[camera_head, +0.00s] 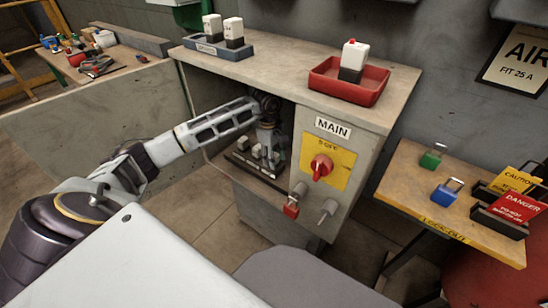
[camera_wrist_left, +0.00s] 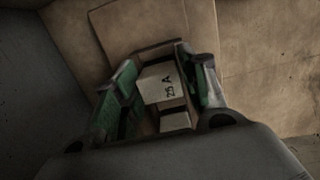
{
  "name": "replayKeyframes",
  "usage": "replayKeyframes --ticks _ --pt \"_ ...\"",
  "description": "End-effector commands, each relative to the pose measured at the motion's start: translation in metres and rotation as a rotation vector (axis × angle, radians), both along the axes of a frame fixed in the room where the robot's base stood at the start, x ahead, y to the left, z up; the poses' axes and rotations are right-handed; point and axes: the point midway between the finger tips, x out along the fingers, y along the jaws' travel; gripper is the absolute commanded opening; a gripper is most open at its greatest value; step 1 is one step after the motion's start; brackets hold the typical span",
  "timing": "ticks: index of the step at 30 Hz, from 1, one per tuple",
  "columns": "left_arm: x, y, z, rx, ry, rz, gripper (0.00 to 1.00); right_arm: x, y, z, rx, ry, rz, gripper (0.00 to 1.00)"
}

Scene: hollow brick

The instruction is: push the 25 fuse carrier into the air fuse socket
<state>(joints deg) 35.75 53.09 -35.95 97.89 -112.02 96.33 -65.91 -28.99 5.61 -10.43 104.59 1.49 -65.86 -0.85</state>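My left gripper (camera_head: 269,139) reaches into the open cabinet and points down at the fuse row. In the left wrist view its two green-padded fingers (camera_wrist_left: 160,88) lie close on both sides of the 25 fuse carrier (camera_wrist_left: 161,84), a white block marked "25 A", and appear shut on it. The fuse base (camera_head: 244,163) sits low in the cabinet, with white carriers (camera_head: 257,151) showing beside the gripper. The air socket itself is hidden by the gripper, so I cannot tell how deep the carrier sits. My right gripper is not in view.
The cabinet (camera_head: 345,115) has a red MAIN switch (camera_head: 321,166). On top stand a blue-grey holder (camera_head: 219,47) with two carriers and a red tray (camera_head: 349,83) with one. A lock-out table (camera_head: 415,185) with padlocks stands at right. The cabinet opening is tight around my arm.

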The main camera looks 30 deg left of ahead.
Motion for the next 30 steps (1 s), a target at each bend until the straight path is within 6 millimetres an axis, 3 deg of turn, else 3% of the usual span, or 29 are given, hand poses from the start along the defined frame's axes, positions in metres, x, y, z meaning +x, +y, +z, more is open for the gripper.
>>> replayKeyframes --ticks 3,17,30 --pt "0.000 0.000 0.000 0.000 0.000 0.000 0.60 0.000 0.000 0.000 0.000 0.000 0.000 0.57" --pt "0.000 0.000 0.002 0.000 0.000 0.000 0.60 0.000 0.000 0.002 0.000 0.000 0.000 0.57" --pt "0.000 0.000 0.028 0.000 0.000 0.000 0.60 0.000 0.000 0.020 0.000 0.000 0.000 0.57"
